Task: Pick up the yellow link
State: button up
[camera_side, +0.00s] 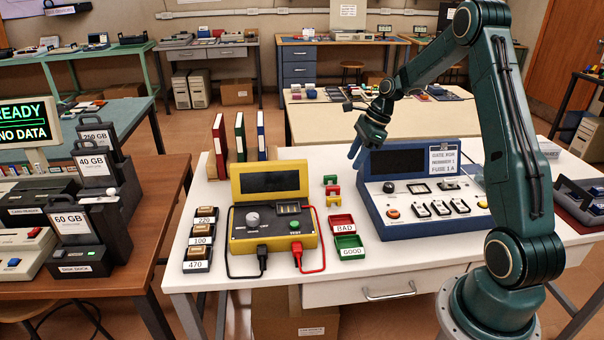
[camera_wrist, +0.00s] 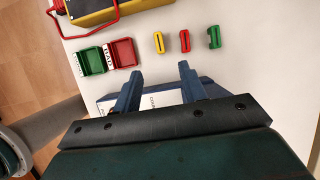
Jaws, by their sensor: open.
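The yellow link (camera_side: 334,201) is a small bridge-shaped piece on the white table, the nearest of three links in a short row in the side view. The wrist view shows the yellow link (camera_wrist: 159,42) at the left end of that row, above my fingertips in the picture. A red link (camera_wrist: 185,40) is beside it, then a green link (camera_wrist: 214,36). My gripper (camera_side: 357,150) is open and empty, raised above the table near the blue console's left side. In the wrist view my gripper (camera_wrist: 159,73) has its two blue fingers spread apart.
The blue console (camera_side: 383,222) stands right of the links, and the yellow tester (camera_side: 272,246) stands left. A red tray (camera_side: 341,224) and a green tray (camera_side: 349,246) lie in front of the links. Three upright binders (camera_side: 240,137) stand at the back left.

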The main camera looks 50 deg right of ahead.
jog(key=shift+f, duration=0.1)
send_over(335, 197)
jog(key=s+d, duration=0.1)
jog(key=d, duration=0.1)
jog(key=shift+s+a+f, duration=0.1)
jog(key=shift+f, duration=1.85)
jog(key=shift+s+a+f, duration=0.1)
jog(key=shift+f, duration=1.8)
jog(key=shift+x, duration=2.6)
jog(key=shift+s, duration=0.1)
grip_shut()
